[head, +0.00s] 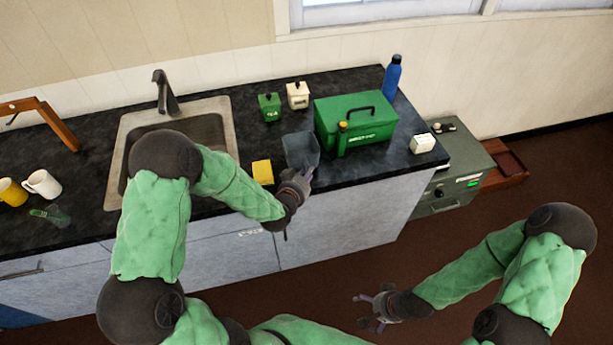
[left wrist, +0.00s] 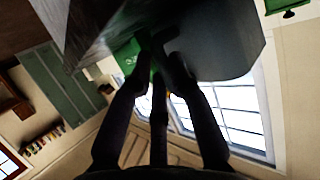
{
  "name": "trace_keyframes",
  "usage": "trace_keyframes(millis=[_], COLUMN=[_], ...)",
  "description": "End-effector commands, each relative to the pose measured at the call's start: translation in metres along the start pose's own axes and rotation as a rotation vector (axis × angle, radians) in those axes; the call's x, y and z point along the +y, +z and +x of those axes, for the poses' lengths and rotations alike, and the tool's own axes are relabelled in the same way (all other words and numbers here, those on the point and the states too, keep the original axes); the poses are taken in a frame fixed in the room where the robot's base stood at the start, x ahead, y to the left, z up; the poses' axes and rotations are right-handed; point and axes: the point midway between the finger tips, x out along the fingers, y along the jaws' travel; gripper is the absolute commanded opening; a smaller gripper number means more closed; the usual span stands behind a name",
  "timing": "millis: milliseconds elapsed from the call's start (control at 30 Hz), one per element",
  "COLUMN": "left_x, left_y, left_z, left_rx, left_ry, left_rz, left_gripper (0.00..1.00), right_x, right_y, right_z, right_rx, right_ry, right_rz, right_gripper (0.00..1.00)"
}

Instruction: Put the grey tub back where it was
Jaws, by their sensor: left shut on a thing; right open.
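The grey tub (head: 301,148) is at the front part of the dark counter, just left of the green box. My left gripper (head: 299,176) is shut on the near side of the tub. In the left wrist view my left fingers (left wrist: 158,48) reach up to the tub (left wrist: 222,42), which fills the upper middle. I cannot tell whether the tub's base touches the counter. My right gripper (head: 368,308) is open and empty, low over the floor in front of the cabinets.
The green box (head: 352,118) stands close right of the tub, a yellow block (head: 262,172) close left. Green (head: 269,107) and cream (head: 297,95) canisters stand behind. A blue bottle (head: 392,76), white box (head: 422,143), sink (head: 172,128) and two mugs (head: 43,184) share the counter (head: 85,150).

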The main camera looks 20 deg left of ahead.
Motion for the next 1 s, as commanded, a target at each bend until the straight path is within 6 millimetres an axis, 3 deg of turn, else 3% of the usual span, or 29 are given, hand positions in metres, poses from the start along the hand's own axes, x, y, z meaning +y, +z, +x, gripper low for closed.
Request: trace_keyframes(millis=[400, 433, 500, 1000], left_x=[-0.0006, -0.0005, -0.0005, -0.0012], left_y=[0.0062, 0.0064, 0.0058, 0.0019], left_z=[0.0031, 0.0028, 0.0026, -0.0055], left_rx=[0.003, 0.002, 0.002, 0.003], left_ry=[-0.001, -0.001, -0.001, -0.002], left_rz=[0.0, 0.0, 0.0, -0.001], left_gripper=[0.0, 0.25, 0.43, 0.43], right_x=[0.0017, 0.0015, 0.0013, -0.0003], right_y=[-0.0002, -0.0001, -0.0001, 0.0], right_z=[0.0047, 0.0042, 0.0036, -0.0007], right_rx=[0.0, 0.0, 0.0, 0.0], right_ry=[0.0, 0.0, 0.0, 0.0], right_rz=[0.0, 0.0, 0.0, 0.0], right_gripper=[0.97, 0.97, 0.97, 0.97])
